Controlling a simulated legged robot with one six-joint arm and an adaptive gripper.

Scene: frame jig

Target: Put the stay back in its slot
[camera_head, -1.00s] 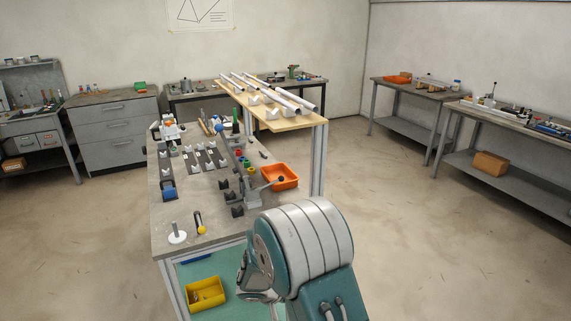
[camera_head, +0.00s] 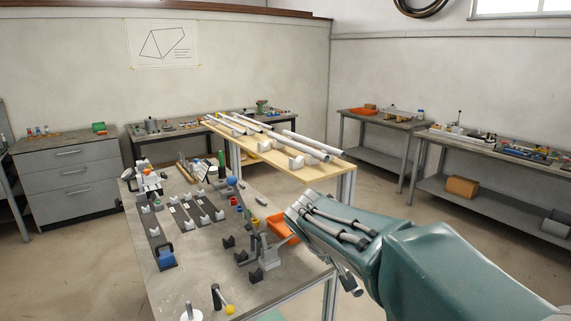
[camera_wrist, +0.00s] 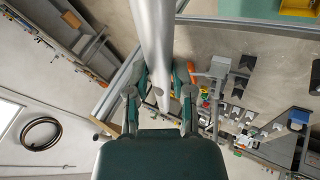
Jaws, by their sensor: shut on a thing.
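A pale silver tube (camera_wrist: 153,30), which I take to be the stay, runs from the top edge of the wrist view down between the two fingers of my gripper (camera_wrist: 160,78). My gripper is shut on it; the tube's far end is out of frame. Several similar tubes (camera_head: 313,145) lie lengthwise on a raised wooden board (camera_head: 318,172), left of and beyond my arm. Pale V-shaped supports (camera_head: 278,147) stand on the board's near part. I cannot tell which slot is the stay's.
A grey workbench (camera_head: 210,272) on the left carries rows of V-blocks, a clamp and small parts. An orange tray (camera_head: 283,229) sits close beside my arm. A yellow-knobbed lever (camera_head: 229,309) stands at the bench's near end. Open floor lies between the board and the right-hand benches.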

